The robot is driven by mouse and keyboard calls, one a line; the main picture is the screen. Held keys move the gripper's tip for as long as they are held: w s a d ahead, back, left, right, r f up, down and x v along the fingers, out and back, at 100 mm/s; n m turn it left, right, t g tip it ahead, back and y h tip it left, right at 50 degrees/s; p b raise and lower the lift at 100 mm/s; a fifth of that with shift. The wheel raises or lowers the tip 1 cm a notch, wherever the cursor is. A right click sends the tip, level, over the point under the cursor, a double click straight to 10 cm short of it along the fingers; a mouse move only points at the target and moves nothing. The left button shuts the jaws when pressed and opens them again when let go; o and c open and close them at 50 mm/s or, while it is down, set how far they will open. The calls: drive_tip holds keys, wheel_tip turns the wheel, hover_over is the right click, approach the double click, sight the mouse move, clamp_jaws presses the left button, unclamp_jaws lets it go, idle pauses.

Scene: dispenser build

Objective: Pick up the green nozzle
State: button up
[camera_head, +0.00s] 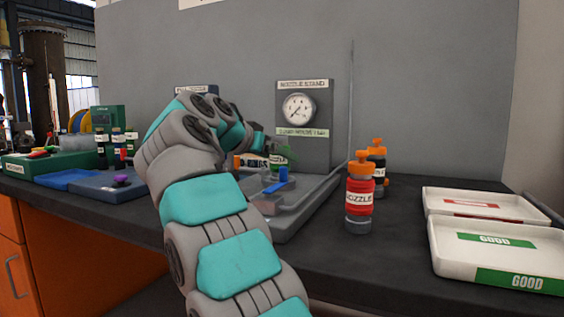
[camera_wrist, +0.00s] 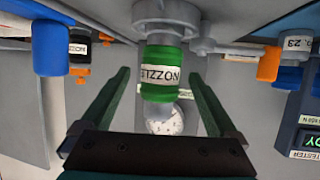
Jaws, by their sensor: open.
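The green nozzle (camera_wrist: 161,73) appears in the wrist view as a green cylinder with a white label, its lettering upside down. Above it in the picture is a grey cylindrical fitting that it seems to join. My gripper (camera_wrist: 160,80) is open, with one dark green finger on each side of the nozzle. Gaps show between the nozzle and both fingers. In the head view, a small green part (camera_head: 284,154) shows just past the end of my arm, which hides most of the gripper and the area around it.
A grey stand with a gauge (camera_head: 298,108) rises behind. A red bottle with an orange cap (camera_head: 360,195) stands right of the grey fixture base (camera_head: 305,207). A white tray marked GOOD (camera_head: 450,258) lies far right. Blue and orange parts flank the nozzle in the wrist view.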

drive_tip(key=shift+p+x, duration=0.4)
drive_tip(key=shift+x, duration=2.15)
clamp_jaws()
drive_tip(key=shift+r, duration=0.1)
